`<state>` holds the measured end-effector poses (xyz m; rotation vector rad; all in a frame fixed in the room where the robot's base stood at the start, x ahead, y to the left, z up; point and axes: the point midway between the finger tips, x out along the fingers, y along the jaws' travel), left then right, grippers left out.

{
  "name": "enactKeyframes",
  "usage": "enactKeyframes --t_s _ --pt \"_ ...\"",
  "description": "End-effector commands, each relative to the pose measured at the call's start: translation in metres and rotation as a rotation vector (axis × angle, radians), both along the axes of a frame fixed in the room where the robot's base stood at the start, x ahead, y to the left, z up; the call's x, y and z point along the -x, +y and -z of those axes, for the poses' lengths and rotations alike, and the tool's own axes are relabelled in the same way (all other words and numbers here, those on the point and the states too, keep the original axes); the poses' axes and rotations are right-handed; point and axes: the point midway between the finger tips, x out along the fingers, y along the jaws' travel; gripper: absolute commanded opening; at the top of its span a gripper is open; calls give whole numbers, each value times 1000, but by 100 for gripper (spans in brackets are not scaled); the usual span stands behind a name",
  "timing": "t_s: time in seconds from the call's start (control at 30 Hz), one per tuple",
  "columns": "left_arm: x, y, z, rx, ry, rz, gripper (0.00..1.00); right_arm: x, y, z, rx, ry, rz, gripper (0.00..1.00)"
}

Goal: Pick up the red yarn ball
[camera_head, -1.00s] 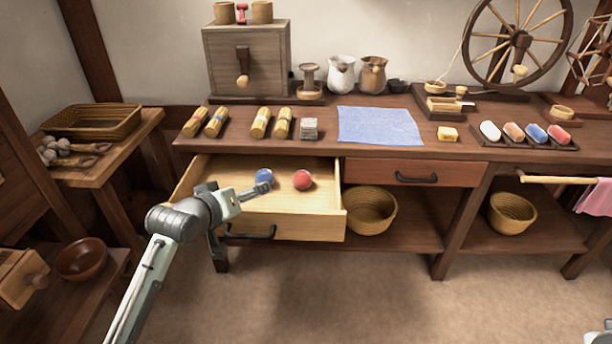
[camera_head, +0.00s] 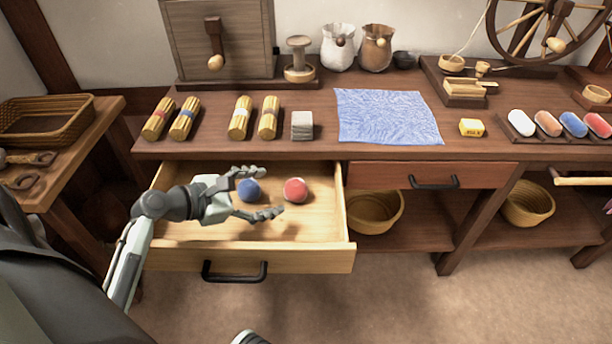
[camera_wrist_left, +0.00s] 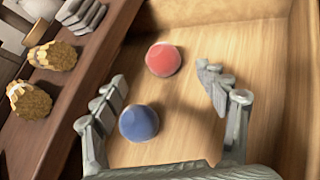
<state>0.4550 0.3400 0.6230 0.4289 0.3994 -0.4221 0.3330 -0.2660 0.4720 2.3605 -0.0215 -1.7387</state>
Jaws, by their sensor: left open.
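The red yarn ball (camera_head: 295,190) lies in the open wooden drawer (camera_head: 190,254), to the right of the blue ball (camera_head: 249,190). My left gripper (camera_head: 264,193) is open above the drawer, its fingers pointing toward the red ball. In the left wrist view the blue ball (camera_wrist_left: 139,123) lies between the open fingers (camera_wrist_left: 166,92), and the red ball (camera_wrist_left: 163,59) lies farther out, beyond the fingertips. I cannot tell whether a finger touches the blue ball. My right gripper is not clearly in view.
The tabletop (camera_head: 300,148) overhangs the back of the drawer. Yarn or straw bundles (camera_head: 240,118), a grey block (camera_head: 302,125) and a blue cloth (camera_head: 387,117) lie on it. A wicker basket (camera_head: 374,212) stands on the shelf right of the drawer. The drawer's right side is clear.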

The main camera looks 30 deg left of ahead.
Motion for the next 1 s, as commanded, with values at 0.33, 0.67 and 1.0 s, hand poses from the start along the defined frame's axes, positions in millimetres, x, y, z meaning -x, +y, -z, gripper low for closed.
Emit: enactKeyframes --t_s 0.33,0.67,1.0 --pt "-21 -11 18 70 19 -33 73 9 -5 -6 11 16 8 40" --pt "-56 -24 39 65 19 -32 73 13 -5 -23 20 7 11 40" --pt "-59 -25 41 64 20 -33 66 13 -6 -25 21 7 11 40"
